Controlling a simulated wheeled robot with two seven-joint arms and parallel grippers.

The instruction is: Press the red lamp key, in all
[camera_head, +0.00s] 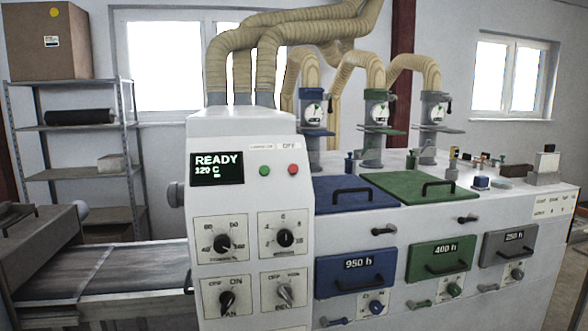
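The red key (292,169) is a small round button on the upper front of the white control cabinet (220,145), under a label that appears to read OFF. A green key (264,170) sits just left of it, under a label too small to read surely. The display (217,169) left of the keys reads READY and 120 C in light green on black. Nothing touches or covers the red key. Neither of my grippers shows in the head view.
Dials and switches (223,243) fill the cabinet front below the keys. Blue (356,275), green (441,257) and grey handled panels stand to the right. Beige hoses (265,75) rise above. A conveyor belt (150,268) and a grey shelf (75,128) are at left.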

